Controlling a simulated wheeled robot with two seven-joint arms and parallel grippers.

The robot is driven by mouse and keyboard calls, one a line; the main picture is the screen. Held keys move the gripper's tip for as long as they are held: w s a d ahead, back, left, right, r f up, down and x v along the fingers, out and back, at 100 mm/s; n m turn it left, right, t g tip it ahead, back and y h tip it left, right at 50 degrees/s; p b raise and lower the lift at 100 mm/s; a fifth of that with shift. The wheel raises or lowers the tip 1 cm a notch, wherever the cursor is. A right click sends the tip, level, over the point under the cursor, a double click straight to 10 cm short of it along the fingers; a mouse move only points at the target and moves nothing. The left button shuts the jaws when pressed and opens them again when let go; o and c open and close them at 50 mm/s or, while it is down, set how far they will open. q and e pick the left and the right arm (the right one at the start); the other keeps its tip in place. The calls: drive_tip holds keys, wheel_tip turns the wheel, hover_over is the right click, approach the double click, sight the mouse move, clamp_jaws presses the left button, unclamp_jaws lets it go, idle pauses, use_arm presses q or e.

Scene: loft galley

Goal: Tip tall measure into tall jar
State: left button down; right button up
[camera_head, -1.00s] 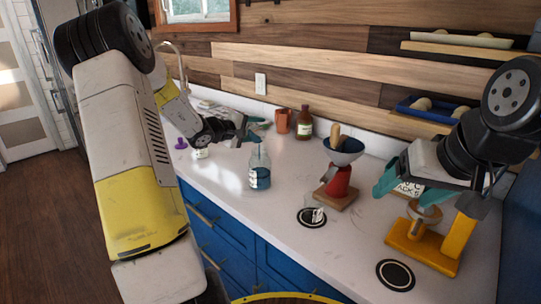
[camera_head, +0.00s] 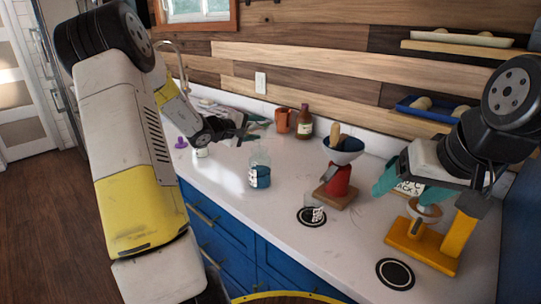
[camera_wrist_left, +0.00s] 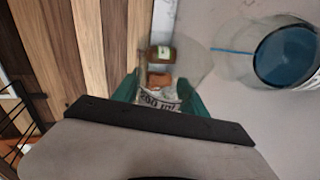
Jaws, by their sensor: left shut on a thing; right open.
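My left gripper (camera_wrist_left: 160,95) is shut on the tall measure (camera_wrist_left: 160,103), a clear glass with black lettering between the green fingers in the left wrist view. The measure looks tilted, and a thin blue line runs from near its rim towards the tall jar (camera_wrist_left: 285,55). The jar is clear glass with blue liquid inside. In the head view the jar (camera_head: 260,178) stands on the counter, just below and right of my left gripper (camera_head: 245,128); the measure is hard to make out there. My right gripper (camera_head: 410,188) is open, above the yellow stand.
A yellow stand (camera_head: 425,248) is at the right. Black round mats (camera_head: 395,274) lie at the counter's front. A purple-topped item (camera_head: 181,143) is at left.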

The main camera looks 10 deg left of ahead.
use_arm(q)
drive_tip(key=shift+w+a+f+n+g, duration=0.1)
drive_tip(key=shift+w+f+n+g, duration=0.05)
drive_tip(key=shift+f+n+g, duration=0.2)
drive_tip(key=shift+w+a+f+n+g, duration=0.1)
drive_tip(key=shift+f+n+g, duration=0.15)
drive_tip(key=shift+f+n, duration=0.2)
